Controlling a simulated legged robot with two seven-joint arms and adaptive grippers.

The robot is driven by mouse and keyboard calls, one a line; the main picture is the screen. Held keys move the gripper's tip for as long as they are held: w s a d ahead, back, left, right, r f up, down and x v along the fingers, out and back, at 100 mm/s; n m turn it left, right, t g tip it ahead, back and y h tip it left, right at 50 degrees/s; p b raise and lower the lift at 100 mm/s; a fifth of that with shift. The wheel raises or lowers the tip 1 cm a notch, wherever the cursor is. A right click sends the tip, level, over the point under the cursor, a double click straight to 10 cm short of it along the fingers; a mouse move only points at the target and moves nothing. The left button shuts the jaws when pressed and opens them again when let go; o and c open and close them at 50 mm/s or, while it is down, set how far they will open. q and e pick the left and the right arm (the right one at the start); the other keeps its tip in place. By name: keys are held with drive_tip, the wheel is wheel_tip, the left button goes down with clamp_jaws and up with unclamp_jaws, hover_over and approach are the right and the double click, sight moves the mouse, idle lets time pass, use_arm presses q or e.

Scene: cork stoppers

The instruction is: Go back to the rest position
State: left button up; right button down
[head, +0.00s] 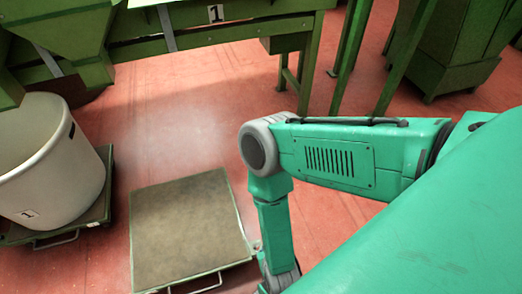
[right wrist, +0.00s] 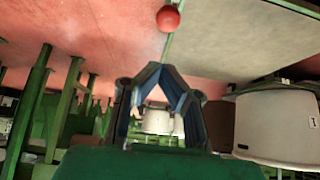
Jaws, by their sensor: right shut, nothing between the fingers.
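My right arm, teal-green with a grey joint, comes in from the right in the head view, bends at the elbow and hangs down past the bottom edge. Its gripper is outside the head view. In the right wrist view my right gripper (right wrist: 156,68) is in the middle, its blue-grey fingers meeting at the tips. It is shut, with nothing held between the fingers. My left gripper is in neither view.
A white bin (head: 52,165) labelled 1 stands on a green trolley (head: 104,205) at left. An empty flat trolley (head: 188,228) lies beside my forearm. Green machinery (head: 235,32) spans the back; a green cabinet (head: 450,45) stands back right. Red floor (head: 185,120) between is clear.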

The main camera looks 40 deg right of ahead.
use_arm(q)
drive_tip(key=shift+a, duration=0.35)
use_arm(e)
drive_tip(key=shift+s+a+r, duration=0.25)
drive_tip(key=shift+a, duration=0.15)
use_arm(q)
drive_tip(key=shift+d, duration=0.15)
use_arm(e)
drive_tip(key=shift+d, duration=0.15)
